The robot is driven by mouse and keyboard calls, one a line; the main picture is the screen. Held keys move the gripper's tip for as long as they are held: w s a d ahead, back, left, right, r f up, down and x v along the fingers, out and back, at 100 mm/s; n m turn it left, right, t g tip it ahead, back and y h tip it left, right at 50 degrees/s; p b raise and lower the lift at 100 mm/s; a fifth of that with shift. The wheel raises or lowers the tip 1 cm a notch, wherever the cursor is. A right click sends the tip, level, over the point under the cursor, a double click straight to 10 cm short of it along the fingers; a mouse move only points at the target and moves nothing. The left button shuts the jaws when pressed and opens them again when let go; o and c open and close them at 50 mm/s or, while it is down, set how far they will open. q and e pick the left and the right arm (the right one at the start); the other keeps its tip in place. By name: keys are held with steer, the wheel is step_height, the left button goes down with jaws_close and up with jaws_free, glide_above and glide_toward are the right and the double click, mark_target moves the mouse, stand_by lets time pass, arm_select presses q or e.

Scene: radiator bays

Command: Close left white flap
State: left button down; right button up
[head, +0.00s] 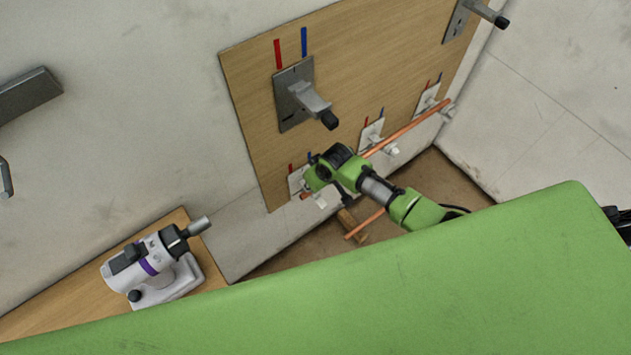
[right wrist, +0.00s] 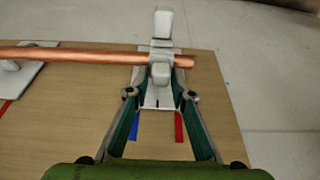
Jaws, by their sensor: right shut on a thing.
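The left white flap (right wrist: 161,73) belongs to the left white clip (head: 297,181) at the lower left corner of the wooden panel. A copper pipe (right wrist: 90,55) runs through this clip and ends just past it; it also shows in the head view (head: 415,128). My right gripper (right wrist: 160,80) has its two fingers on either side of the flap and is shut on it. In the head view my green right arm covers part of the clip. How far the flap is folded over the pipe is hard to tell. My left gripper is out of view.
More white clips (head: 372,135) hold the pipe to the right. Grey brackets (head: 302,97) with dark-tipped levers stick out of the wooden panel (head: 375,60). A white and purple device (head: 150,262) stands on a wooden ledge at left. A green surface (head: 400,290) fills the foreground.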

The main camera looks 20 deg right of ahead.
steer(key=shift+w+a+f+g, duration=0.1)
steer(key=shift+w+g, duration=0.1)
steer(key=shift+g, duration=0.3)
steer(key=o, duration=0.9)
